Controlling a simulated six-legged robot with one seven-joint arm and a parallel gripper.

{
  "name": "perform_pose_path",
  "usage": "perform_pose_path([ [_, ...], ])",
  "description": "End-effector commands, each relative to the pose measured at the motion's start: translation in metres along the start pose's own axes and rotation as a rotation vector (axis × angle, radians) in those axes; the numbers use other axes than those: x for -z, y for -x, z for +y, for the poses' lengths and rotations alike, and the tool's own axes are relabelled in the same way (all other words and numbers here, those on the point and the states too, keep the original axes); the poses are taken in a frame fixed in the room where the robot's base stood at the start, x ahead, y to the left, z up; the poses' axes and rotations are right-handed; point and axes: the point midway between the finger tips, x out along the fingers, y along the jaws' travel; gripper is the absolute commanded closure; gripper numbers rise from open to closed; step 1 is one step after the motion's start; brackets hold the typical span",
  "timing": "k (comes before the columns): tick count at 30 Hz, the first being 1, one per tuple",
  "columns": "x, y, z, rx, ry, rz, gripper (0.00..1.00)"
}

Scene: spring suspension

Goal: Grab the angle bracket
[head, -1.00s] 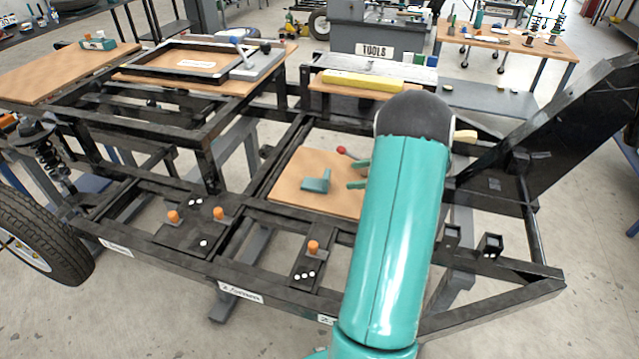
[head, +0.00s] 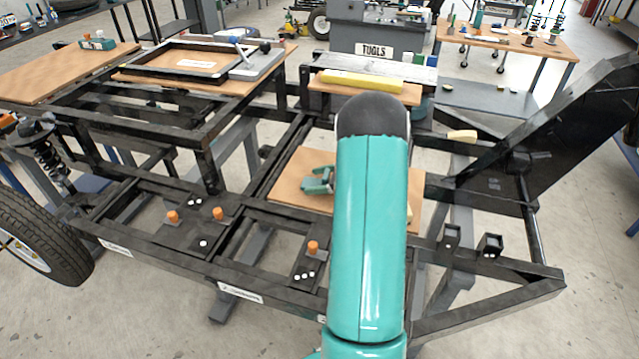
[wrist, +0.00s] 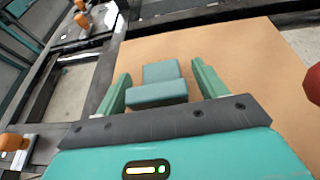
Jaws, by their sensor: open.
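The angle bracket (wrist: 160,84) is a small teal L-shaped piece on a light brown wooden board (wrist: 235,50). In the wrist view it lies between the two green fingers of my gripper (wrist: 160,84), with a gap to the right finger and a smaller one to the left. My gripper is open and not closed on it. In the head view the bracket (head: 316,186) shows just left of my teal arm, which hides most of my gripper and part of the board (head: 290,187).
The board sits within a black metal frame (head: 265,235) with orange-topped pegs (head: 313,247). A red ball (wrist: 313,84) shows at the wrist view's right edge. A wooden handle (head: 462,136) lies right of my arm. A yellow block (head: 362,81) rests on a shelf behind.

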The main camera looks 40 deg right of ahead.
Motion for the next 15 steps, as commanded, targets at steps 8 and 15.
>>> perform_pose_path([
  [8,-0.0001,0.0005,-0.0001,0.0,0.0,0.0,0.6],
  [15,-0.0006,0.0006,-0.0002,0.0,0.001,-0.001,0.83],
])
